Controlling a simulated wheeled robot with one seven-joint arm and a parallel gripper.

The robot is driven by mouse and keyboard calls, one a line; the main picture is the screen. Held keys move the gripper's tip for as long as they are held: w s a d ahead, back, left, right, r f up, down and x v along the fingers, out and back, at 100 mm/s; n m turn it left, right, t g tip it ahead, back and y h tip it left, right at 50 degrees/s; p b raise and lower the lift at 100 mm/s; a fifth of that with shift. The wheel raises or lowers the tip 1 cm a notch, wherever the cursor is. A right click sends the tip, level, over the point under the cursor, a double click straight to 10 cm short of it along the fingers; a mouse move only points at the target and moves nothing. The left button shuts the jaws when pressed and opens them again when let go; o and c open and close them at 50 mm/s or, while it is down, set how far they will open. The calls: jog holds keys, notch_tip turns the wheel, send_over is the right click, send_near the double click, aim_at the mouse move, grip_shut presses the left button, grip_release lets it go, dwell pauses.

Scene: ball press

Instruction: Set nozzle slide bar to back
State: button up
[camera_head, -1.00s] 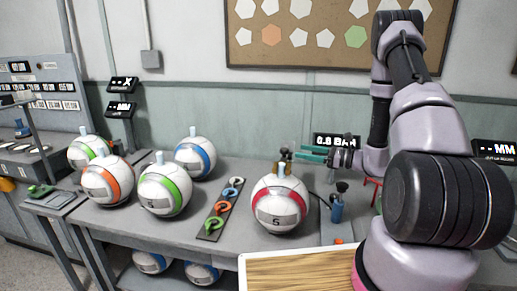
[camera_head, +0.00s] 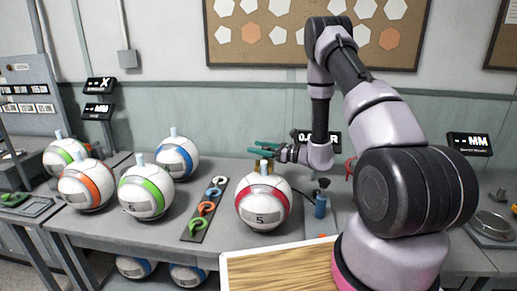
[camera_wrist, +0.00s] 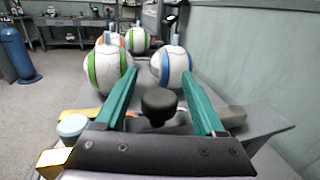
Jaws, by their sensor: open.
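My gripper (camera_head: 256,148) is open, with green fingers pointing left above the back of the bench, behind the red-striped ball (camera_head: 264,203). In the wrist view my gripper (camera_wrist: 158,77) has its two green fingers spread on either side of a black round knob (camera_wrist: 158,104). The knob sits between the fingers without visible contact. It may belong to the nozzle slide bar, but I cannot tell for sure. The rest of the slide mechanism is hidden by the ball and gripper.
Several balls with pale plugs stand at left, including a green-striped one (camera_head: 146,193) and a blue-striped one (camera_head: 177,160). A dark strip with coloured hooks (camera_head: 206,210) lies left of the red-striped ball. A blue bottle-like part (camera_head: 320,205) stands right of it. A wooden board (camera_head: 280,272) is in front.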

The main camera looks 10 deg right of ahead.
grip_shut()
dwell(1.4)
